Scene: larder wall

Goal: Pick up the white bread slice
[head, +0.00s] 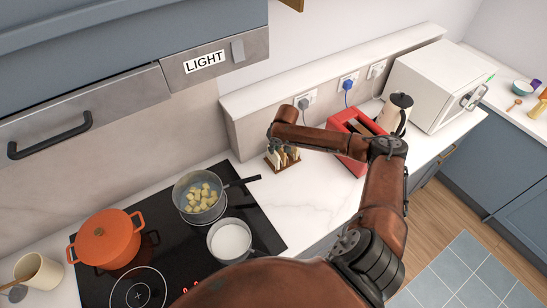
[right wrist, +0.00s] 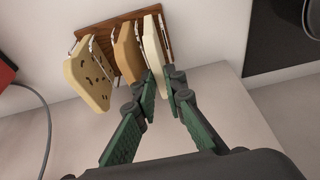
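The white bread slice (right wrist: 152,48) stands on edge in a wooden rack (right wrist: 103,31), at the right of the row in the right wrist view. A brown slice (right wrist: 127,50) stands beside it, and a pale yellow holed slice (right wrist: 88,82) is farther left. My right gripper (right wrist: 160,76) has one finger on each side of the white slice, with the tips closed in on it. The slice is still in the rack. In the head view the rack (head: 281,162) is below my right wrist, which partly hides it. My left gripper is not in view.
A red toaster (head: 349,140) and kettle (head: 396,113) stand right of the rack. On the black hob (head: 150,247) are an orange pot (head: 106,238), a pan of yellow pieces (head: 201,196) and a pan of white liquid (head: 229,240). A wall stands behind the rack; the counter (head: 312,190) before it is clear.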

